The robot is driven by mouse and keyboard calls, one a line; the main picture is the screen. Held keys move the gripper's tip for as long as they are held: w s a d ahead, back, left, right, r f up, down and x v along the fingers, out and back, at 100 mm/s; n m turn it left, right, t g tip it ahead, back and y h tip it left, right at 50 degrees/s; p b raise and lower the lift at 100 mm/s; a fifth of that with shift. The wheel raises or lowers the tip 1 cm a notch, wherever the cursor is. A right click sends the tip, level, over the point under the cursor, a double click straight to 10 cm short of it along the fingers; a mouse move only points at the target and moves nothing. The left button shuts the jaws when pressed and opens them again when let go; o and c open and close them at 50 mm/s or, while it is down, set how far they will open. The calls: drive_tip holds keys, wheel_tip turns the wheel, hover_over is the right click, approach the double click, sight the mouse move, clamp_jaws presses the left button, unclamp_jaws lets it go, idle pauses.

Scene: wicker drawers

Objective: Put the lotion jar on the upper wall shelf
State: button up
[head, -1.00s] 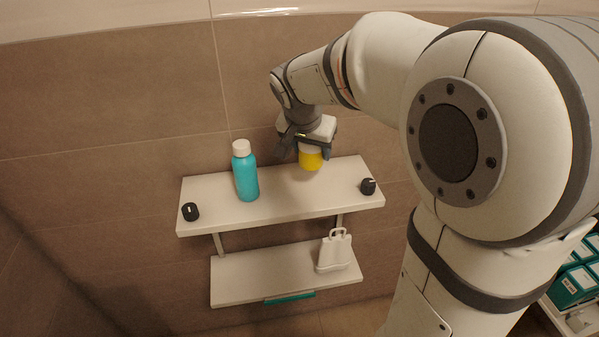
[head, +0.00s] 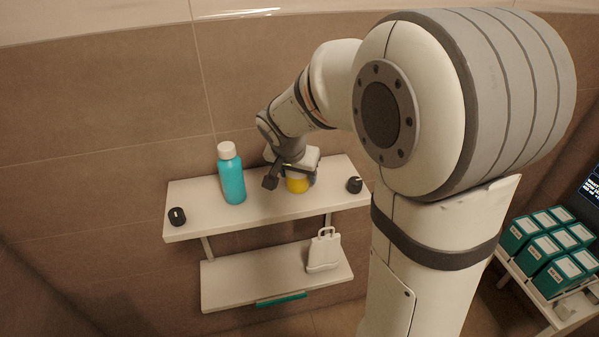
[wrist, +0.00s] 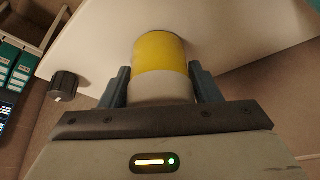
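The lotion jar (head: 297,185) is yellow with a pale end, which shows in the wrist view (wrist: 160,60). It is upright at the upper wall shelf (head: 208,216), right of the teal bottle. My gripper (head: 291,180) points down over it. In the wrist view the fingers (wrist: 162,84) lie close along both sides of the jar's pale end and look shut on it. The jar's base is at the shelf's top surface; I cannot tell whether it bears its weight there.
A teal bottle (head: 231,178) with a white cap stands left of the jar. Dark knobs sit at the shelf's left (head: 177,216) and right (head: 354,184) ends. The lower shelf (head: 240,280) holds a white bag-shaped item (head: 323,252). Teal boxes (head: 548,262) stand at far right.

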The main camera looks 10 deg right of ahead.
drive_tip(key=o, duration=0.3)
drive_tip(key=shift+o, duration=0.2)
drive_tip(key=shift+r, duration=0.45)
drive_tip(key=v, duration=1.1)
drive_tip(key=s+d+f+n+y, duration=0.1)
drive_tip(key=s+f+n, duration=0.1)
drive_tip(key=s, duration=0.4)
drive_tip(key=s+d+f+n, duration=0.1)
drive_tip(key=s+f+n, duration=0.1)
drive_tip(key=s, duration=0.3)
drive_tip(key=s+d+f+n+g+y, duration=0.1)
drive_tip(key=s+f+n, duration=0.1)
drive_tip(key=s, duration=0.4)
drive_tip(key=shift+s+f+n+y, duration=0.3)
drive_tip(key=shift+s+f, duration=0.05)
drive_tip(key=shift+f, duration=0.45)
